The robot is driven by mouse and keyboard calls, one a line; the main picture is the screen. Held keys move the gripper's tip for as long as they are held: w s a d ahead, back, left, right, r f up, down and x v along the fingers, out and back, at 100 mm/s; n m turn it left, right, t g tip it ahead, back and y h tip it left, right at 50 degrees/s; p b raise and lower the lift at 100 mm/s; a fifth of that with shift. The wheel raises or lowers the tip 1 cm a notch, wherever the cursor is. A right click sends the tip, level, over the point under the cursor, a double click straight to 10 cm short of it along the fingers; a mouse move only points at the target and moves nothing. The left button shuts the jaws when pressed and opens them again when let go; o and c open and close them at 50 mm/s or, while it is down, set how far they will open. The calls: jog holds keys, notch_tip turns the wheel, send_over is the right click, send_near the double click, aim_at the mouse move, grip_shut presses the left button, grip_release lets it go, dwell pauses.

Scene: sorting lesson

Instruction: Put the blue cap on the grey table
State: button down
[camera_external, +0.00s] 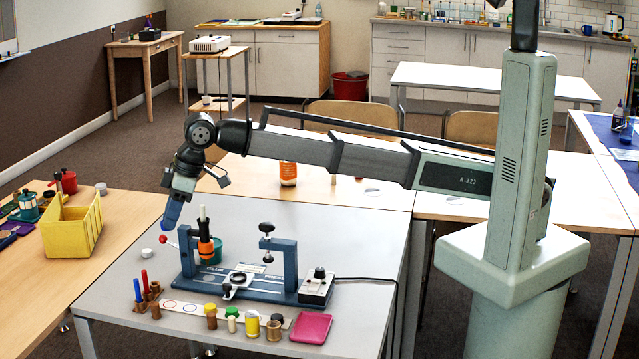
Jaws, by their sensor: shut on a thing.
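My gripper (167,222) points down above the left back part of the grey table (345,225). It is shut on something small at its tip. A blue piece (173,210) shows at the end of my arm; it is too small to tell where the fingers stop and the blue cap begins. The tip appears just above a red ball (163,239) on the lever of the glue press (258,282). I cannot tell whether they touch.
An orange-and-black bottle (206,243) stands at the press. A white cap (147,252) lies to its left. A yellow bin (72,230) stands on the left wooden table. The grey table's back right is clear.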

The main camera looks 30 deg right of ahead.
aim_at(179, 322)
notch_tip(179, 322, down, 25)
jog(key=shift+f, duration=0.2)
dwell(0.8)
jog(key=shift+f, duration=0.1)
jog(key=c, duration=0.9)
grip_release()
jog(key=v, duration=1.2)
jog(key=shift+o, duration=0.3)
